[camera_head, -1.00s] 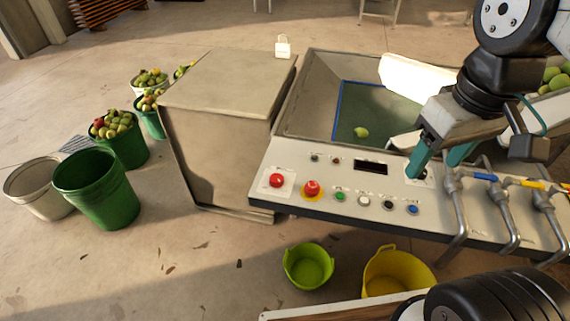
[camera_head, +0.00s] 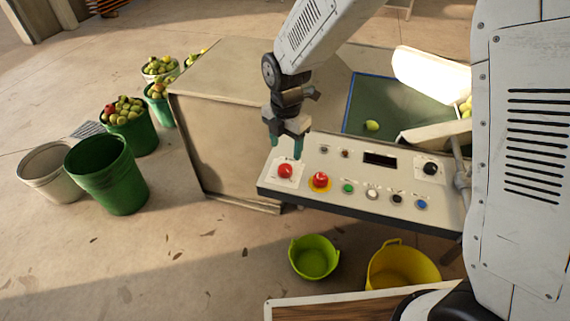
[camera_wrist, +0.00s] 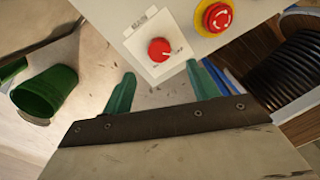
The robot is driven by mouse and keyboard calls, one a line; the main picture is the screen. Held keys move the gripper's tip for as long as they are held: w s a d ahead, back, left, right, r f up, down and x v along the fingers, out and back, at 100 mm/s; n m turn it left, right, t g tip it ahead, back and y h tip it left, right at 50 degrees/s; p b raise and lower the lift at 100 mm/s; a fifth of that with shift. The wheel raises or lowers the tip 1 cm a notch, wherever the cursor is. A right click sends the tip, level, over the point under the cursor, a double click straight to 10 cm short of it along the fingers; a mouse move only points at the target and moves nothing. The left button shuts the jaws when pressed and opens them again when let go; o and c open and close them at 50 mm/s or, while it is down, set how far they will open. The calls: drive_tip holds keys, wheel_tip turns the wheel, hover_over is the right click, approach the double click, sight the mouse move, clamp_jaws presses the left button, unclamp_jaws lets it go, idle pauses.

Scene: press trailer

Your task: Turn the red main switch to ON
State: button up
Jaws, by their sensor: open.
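The red main switch (camera_head: 285,171) is a round red knob on a white plate at the left end of the control panel (camera_head: 330,196). It also shows in the wrist view (camera_wrist: 159,50), with a pale pointer mark toward its lower right and small lettering on the plate. My gripper (camera_head: 286,150) points down just above and behind the switch. In the wrist view its green fingers (camera_wrist: 163,85) are spread apart, with nothing between them and the switch ahead of their tips. I cannot tell the exact height gap.
A red emergency stop on a yellow ring (camera_head: 320,181) is close to the right of the switch. Several small buttons and a black knob (camera_head: 431,169) are farther right. A green bucket (camera_head: 106,175), a lime tub (camera_head: 314,258) and a yellow tub (camera_head: 402,268) stand on the floor.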

sight(285, 168)
wheel_tip(285, 168, down, 8)
drive_tip(key=shift+a+r, duration=0.1)
drive_tip(key=c, duration=1)
